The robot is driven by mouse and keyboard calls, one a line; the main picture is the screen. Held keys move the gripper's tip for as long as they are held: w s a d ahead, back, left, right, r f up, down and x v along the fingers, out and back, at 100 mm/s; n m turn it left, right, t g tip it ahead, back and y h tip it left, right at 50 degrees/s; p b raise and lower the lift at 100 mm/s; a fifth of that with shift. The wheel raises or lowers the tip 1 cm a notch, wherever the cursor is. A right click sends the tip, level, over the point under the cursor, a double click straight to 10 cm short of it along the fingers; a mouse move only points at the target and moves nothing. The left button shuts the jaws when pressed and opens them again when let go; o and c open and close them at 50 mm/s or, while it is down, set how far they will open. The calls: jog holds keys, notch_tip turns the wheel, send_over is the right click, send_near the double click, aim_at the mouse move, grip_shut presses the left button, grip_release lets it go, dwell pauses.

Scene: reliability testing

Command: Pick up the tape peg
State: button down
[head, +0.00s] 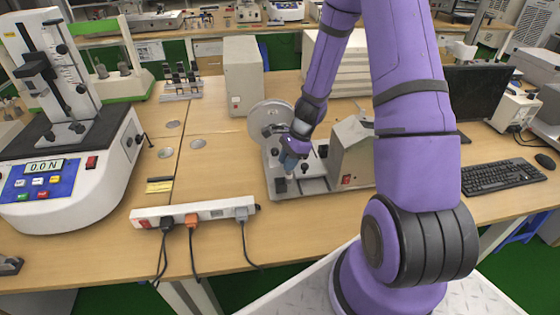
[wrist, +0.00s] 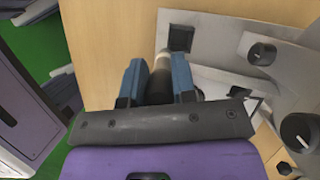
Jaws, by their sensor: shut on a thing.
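My gripper (wrist: 158,80) has two blue fingers, seen from above in the wrist view. They are shut on a dark cylindrical peg with a pale end, the tape peg (wrist: 161,68). The peg's lower part is hidden by the grey wrist plate. In the head view my gripper (head: 288,163) is low over the left front part of a grey metal machine base (head: 312,186). The peg cannot be made out there. I cannot tell whether the peg touches the base.
A round grey disc (head: 268,117) stands behind my gripper, and a box with a red switch (head: 352,158) is to its right. A power strip (head: 190,214) with cables lies at the table's front left. Bare wooden table (head: 205,172) lies left of the machine.

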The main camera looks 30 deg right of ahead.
jog(key=s+d+r, duration=0.1)
jog(key=s+d, duration=0.3)
jog(key=s, duration=0.8)
jog(key=shift+d, duration=0.4)
jog(key=shift+f, duration=0.15)
jog(key=shift+w, duration=0.15)
